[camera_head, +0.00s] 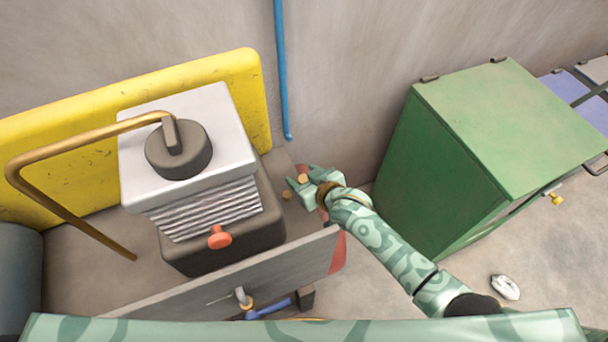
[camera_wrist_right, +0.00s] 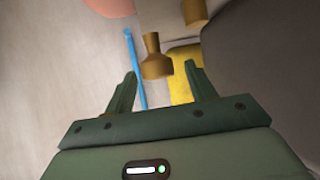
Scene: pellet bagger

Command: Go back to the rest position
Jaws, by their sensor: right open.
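My right gripper (camera_head: 303,177) is at the right end of the grey-brown machine (camera_head: 185,250), with my patterned arm reaching in from the lower right. In the right wrist view the two fingers (camera_wrist_right: 162,75) stand apart. A small brass fitting (camera_wrist_right: 154,66) shows between and just beyond the fingertips. I cannot tell whether a finger touches it. A second brass piece (camera_wrist_right: 195,12) is at the top of that view. In the head view a small brass piece (camera_head: 287,195) lies beside the gripper. My left gripper is not in view.
A green cabinet (camera_head: 510,120) stands to the right of my arm. The machine carries a white block with a dark cap (camera_head: 178,150), a bent brass pipe (camera_head: 60,145) and a red knob (camera_head: 220,238). A yellow panel (camera_head: 80,130) and blue pipe (camera_head: 283,70) are behind.

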